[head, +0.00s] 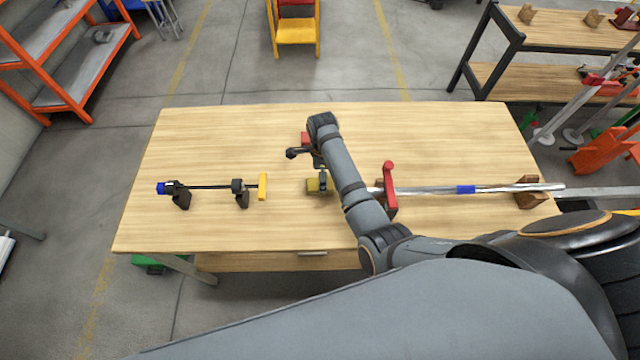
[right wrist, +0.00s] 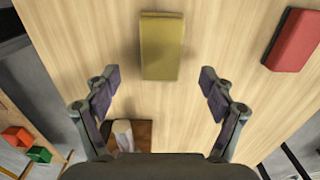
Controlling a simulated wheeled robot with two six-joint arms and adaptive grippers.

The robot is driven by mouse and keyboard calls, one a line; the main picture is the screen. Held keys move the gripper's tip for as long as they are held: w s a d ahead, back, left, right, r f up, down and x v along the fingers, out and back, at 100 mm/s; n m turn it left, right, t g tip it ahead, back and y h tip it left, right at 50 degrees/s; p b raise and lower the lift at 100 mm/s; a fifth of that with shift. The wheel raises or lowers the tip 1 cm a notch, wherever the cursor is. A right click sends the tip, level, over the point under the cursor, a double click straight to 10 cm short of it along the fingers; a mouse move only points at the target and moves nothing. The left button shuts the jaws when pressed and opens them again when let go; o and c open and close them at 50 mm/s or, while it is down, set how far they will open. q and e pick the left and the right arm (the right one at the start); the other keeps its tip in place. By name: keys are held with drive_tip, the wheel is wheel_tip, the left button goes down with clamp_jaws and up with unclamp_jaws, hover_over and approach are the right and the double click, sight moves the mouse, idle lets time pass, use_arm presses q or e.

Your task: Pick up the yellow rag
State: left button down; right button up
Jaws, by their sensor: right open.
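The yellow rag (right wrist: 162,47) is a folded, block-shaped piece lying on the wooden table, at the top middle of the right wrist view. In the head view the yellow rag (head: 313,187) is partly hidden by my right gripper (head: 308,168). In the right wrist view my right gripper (right wrist: 158,92) is open and empty, its fingers spread wide. The rag lies ahead of the fingertips, roughly centred between them and not touched. My left gripper is in neither view.
A long silver bar with red jaw (head: 430,189) rests on wooden blocks to the right. A black bar clamp with blue and yellow ends (head: 208,187) stands at left. The table's front left (head: 200,230) is clear.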

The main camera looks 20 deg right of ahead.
drive_tip(key=f, duration=0.1)
drive_tip(key=f+p, duration=0.1)
drive_tip(key=f, duration=0.1)
drive_tip(key=shift+w+a, duration=0.15)
drive_tip(key=shift+a, duration=0.05)
wheel_tip(320, 180, down, 3)
drive_tip(key=shift+r, duration=0.1)
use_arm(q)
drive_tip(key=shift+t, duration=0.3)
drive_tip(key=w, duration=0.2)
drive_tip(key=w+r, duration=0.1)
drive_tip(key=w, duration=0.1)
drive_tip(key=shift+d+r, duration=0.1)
use_arm(e)
drive_tip(key=c, duration=1.2)
